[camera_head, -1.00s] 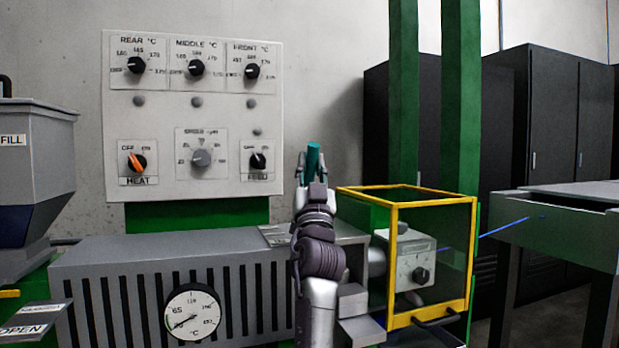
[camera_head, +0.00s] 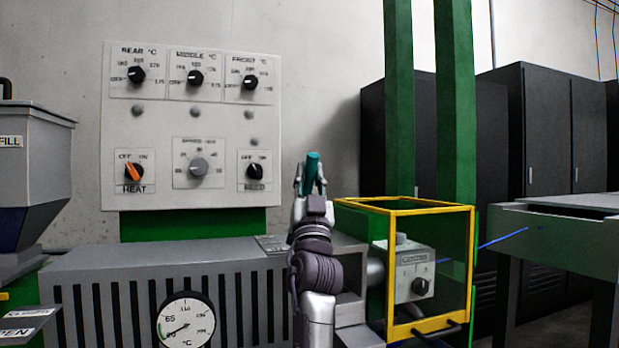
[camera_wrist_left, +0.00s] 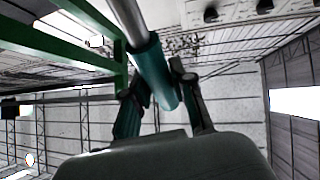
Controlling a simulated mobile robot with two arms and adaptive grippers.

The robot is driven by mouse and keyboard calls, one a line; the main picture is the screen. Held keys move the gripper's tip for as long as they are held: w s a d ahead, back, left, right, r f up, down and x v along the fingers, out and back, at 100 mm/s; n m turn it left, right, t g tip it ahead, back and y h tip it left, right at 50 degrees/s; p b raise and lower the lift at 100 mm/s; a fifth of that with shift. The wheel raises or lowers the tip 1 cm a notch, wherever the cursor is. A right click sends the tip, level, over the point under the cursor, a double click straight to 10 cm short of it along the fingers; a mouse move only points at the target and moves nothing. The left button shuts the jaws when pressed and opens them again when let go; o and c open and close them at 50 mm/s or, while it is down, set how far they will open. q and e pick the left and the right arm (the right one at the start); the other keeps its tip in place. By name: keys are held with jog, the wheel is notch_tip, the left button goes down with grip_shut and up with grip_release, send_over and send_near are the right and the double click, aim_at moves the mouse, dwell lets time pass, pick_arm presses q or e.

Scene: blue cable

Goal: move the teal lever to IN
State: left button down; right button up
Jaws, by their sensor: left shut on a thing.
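The teal lever handle (camera_head: 311,172) stands up above my left gripper (camera_head: 311,188) in the head view, in front of the grey wall. In the left wrist view the teal grip (camera_wrist_left: 152,70) sits on a bare metal rod (camera_wrist_left: 128,20) and passes between the two fingers of my left gripper (camera_wrist_left: 163,95). My left gripper is shut on the teal grip. The lever's base and any IN marking are hidden behind my arm. My right gripper is not in view.
A control panel (camera_head: 150,190) with several knobs stands behind to the left. A yellow-framed guard box (camera_head: 430,210) encloses a small knob unit (camera_head: 410,262) just right of my arm. A grey vented housing (camera_head: 110,258) with a dial gauge (camera_head: 186,322) lies left. A blue cable (camera_head: 505,238) runs right.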

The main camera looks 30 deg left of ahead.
pick_arm(q)
jog(key=c, duration=0.9)
grip_release()
jog(key=shift+d, duration=0.1)
jog(key=shift+c, duration=0.2)
jog(key=shift+s+f, duration=0.1)
jog(key=shift+f, duration=0.15)
jog(key=s+d, duration=0.7)
jog(key=s, duration=0.3)
jog(key=shift+s+f, duration=0.25)
